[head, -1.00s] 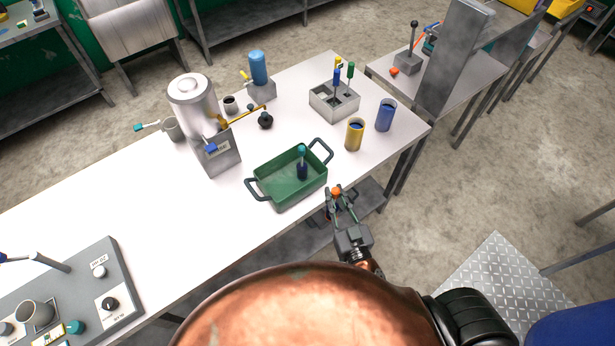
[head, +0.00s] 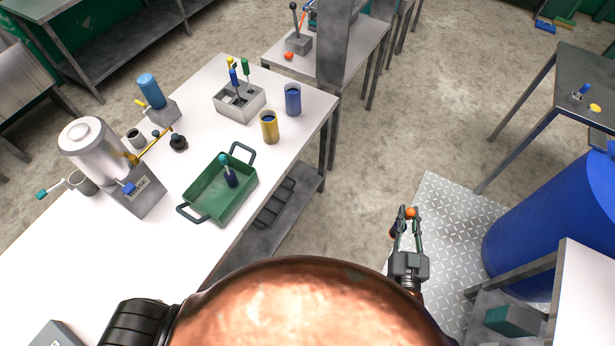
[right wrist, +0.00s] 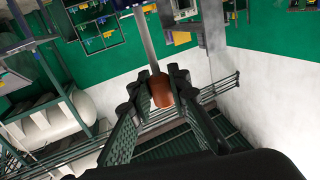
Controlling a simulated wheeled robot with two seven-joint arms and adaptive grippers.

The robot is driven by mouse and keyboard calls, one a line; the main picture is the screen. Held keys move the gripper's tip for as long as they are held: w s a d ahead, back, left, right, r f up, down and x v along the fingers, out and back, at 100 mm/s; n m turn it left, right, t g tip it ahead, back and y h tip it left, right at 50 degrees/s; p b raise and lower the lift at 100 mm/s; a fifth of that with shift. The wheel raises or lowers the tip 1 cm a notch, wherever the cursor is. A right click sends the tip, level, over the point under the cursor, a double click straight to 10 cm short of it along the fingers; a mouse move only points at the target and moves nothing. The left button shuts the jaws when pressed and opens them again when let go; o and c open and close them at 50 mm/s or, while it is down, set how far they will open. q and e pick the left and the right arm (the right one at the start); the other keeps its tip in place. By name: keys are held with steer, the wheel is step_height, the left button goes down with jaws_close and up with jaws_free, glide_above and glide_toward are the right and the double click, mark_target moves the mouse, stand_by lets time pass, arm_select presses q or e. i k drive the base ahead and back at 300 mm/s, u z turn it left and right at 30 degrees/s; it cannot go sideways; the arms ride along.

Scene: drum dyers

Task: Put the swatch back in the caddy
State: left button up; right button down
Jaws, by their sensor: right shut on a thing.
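My right gripper (head: 408,222) is shut on a small orange-topped piece (head: 410,212), out over the floor to the right of the white table. In the right wrist view the piece (right wrist: 161,90) is an orange-brown cylinder between the fingertips. I cannot tell for certain that it is the swatch. A grey compartmented box (head: 243,106), which looks like the caddy, stands at the table's far end with yellow-, blue- and green-handled things in it. The gripper is well apart from the box. My left gripper is not in view.
A green tub (head: 208,206) on the white table (head: 150,240) holds a dark teal-knobbed piece (head: 229,172). Yellow (head: 269,128) and blue (head: 292,100) cups stand near the box. A blue drum (head: 555,235) and dark table (head: 590,65) are at right. Open floor lies between.

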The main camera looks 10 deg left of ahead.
mark_target(221, 186)
steer(key=z, duration=0.55)
steer(key=k, duration=1.25)
steer(key=u, duration=2.05)
steer(key=i, duration=0.5)
steer(key=u, duration=0.05)
